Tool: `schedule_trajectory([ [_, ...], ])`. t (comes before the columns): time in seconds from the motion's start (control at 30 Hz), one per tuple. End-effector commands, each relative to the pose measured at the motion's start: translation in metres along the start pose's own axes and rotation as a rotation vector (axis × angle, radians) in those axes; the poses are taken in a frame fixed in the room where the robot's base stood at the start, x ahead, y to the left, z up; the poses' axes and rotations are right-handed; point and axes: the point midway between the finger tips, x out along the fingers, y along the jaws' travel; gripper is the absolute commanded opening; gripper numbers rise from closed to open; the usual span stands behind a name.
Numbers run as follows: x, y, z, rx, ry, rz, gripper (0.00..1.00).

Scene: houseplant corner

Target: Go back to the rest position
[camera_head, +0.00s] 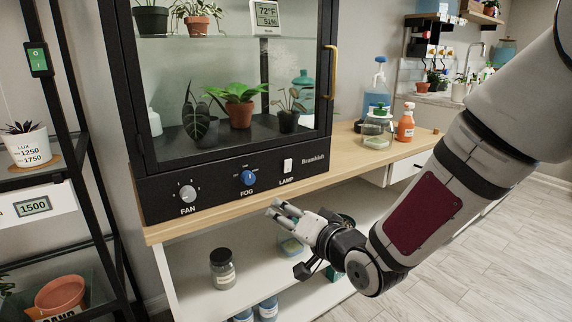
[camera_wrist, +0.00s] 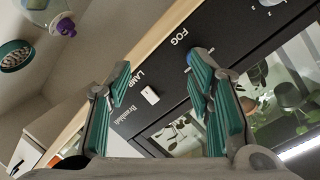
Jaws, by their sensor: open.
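My gripper (camera_head: 284,209) is in front of the wooden bench, below the control panel of the black glass plant cabinet. Its two fingers are apart and nothing is between them. In the wrist view my gripper (camera_wrist: 160,95) also shows open, with teal finger pads and the panel beyond. The panel carries a FAN knob (camera_head: 188,194), a blue FOG knob (camera_head: 248,178) and a white LAMP switch (camera_head: 288,165). In the wrist view the LAMP switch (camera_wrist: 149,95) shows between the fingers, and one finger partly hides the FOG knob. I cannot tell whether the fingers touch the panel.
The bench top (camera_head: 345,162) has an orange spray bottle (camera_head: 405,123) and a blue spray bottle (camera_head: 378,88). A dark-lidded jar (camera_head: 222,268) stands on the white shelf below. A black rack (camera_head: 75,150) stands at left. The floor (camera_head: 480,265) at right is open.

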Motion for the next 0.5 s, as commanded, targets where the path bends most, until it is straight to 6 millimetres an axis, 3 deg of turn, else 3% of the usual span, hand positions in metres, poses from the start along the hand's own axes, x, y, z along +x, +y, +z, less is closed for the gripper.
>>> schedule_trajectory([
  [0.27,-0.067,0.05,-0.009,-0.279,-0.196,0.412,0.47],
  [0.5,-0.164,0.071,-0.013,-0.359,-0.381,0.709,0.47],
])
